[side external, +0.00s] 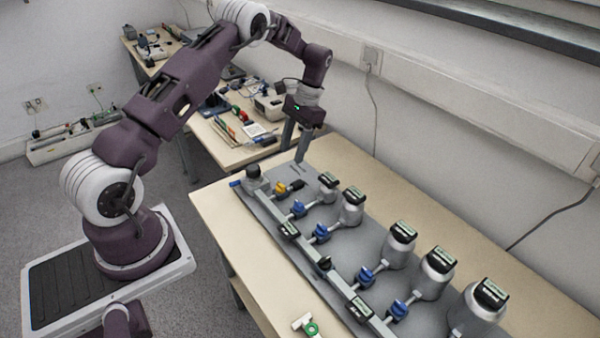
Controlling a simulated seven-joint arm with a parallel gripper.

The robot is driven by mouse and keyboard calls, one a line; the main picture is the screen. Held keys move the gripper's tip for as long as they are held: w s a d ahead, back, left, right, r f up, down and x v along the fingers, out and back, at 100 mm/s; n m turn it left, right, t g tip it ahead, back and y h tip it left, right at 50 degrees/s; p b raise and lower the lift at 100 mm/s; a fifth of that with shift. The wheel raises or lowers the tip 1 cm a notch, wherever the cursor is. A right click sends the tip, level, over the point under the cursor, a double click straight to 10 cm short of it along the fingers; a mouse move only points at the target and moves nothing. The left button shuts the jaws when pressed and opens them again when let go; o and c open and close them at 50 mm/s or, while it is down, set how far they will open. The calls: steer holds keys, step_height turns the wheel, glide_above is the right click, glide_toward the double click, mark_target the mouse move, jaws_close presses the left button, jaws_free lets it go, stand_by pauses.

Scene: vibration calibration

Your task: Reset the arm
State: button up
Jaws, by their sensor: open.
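My arm reaches from its base at the left, up and over to the far end of the front bench. My gripper (294,142) points down near the far left end of a grey rig plate (340,248), with two dark fingers apart and nothing seen between them. The gripper is above or just behind the plate's far end; I cannot tell how high it is. A dark-topped cylinder (254,180) stands at the plate's far left corner, left of and below the fingers.
Several silver canisters (399,246) with dark tops stand along the plate. A manifold bar (320,265) carries blue valves (320,233) and a yellow one (280,188). A green-ringed part (310,328) lies at the front edge. A cluttered bench (225,157) stands behind. The wall is at right.

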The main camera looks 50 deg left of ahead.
steer(key=s+d+r+t, duration=0.2)
steer(key=s+d+r, duration=0.15)
steer(key=r, duration=0.45)
steer(key=s+d+r+t, duration=0.1)
steer(key=s+d+r, duration=0.1)
steer(key=d+r, duration=0.4)
steer(key=s+d+r+t, duration=0.2)
steer(key=s+d+r, duration=0.1)
steer(key=r, duration=0.6)
steer(key=s+d+t, duration=0.2)
steer(key=s+d, duration=0.1)
steer(key=s, duration=0.6)
steer(key=s+d+r+t, duration=0.1)
steer(key=s+d, duration=0.3)
steer(key=s, duration=0.6)
steer(key=shift+d+r+t, duration=0.2)
steer(key=shift+t, duration=0.5)
steer(key=shift+s, duration=0.1)
